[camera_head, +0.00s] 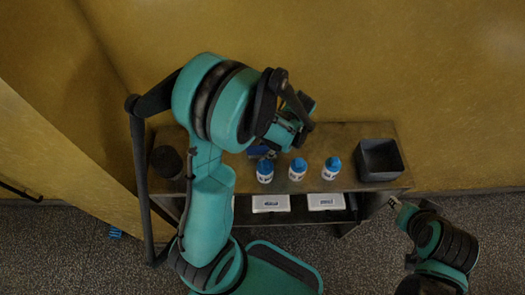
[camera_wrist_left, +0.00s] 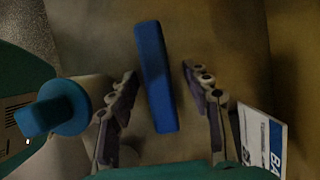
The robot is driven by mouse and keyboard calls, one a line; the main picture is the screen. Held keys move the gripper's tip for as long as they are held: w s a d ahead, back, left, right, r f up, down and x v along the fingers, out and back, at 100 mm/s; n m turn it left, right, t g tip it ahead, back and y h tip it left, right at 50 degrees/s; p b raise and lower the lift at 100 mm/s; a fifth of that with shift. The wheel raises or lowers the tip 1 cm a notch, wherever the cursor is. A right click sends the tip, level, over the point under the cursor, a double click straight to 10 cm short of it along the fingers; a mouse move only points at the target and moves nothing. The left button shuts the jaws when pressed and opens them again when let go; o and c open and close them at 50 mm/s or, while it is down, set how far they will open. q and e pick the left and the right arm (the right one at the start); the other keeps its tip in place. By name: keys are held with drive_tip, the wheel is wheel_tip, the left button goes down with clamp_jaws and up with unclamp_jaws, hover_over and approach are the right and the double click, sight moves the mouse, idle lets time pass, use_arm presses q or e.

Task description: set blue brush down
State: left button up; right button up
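The blue brush (camera_wrist_left: 156,78) shows in the left wrist view as a long blue block lying between the fingers of my left gripper (camera_wrist_left: 160,80). The fingers are apart, with a narrow gap on each side of the block. It looks to be on the brown tabletop, though its height is hard to judge. In the head view my left gripper (camera_head: 288,135) is low over the back of the table (camera_head: 350,140), and a bit of blue (camera_head: 262,152) shows beside it, mostly hidden. My right gripper (camera_head: 394,203) is off the table's front right corner; its fingers are too small to read.
Blue-capped white bottles (camera_head: 298,169) stand in a row at the table's front. A dark open bin (camera_head: 381,159) stands at the right end, a dark round object (camera_head: 167,161) at the left. White boxes (camera_head: 270,203) sit on the lower shelf. A yellow wall is behind.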

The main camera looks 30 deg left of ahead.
use_arm(q)
clamp_jaws()
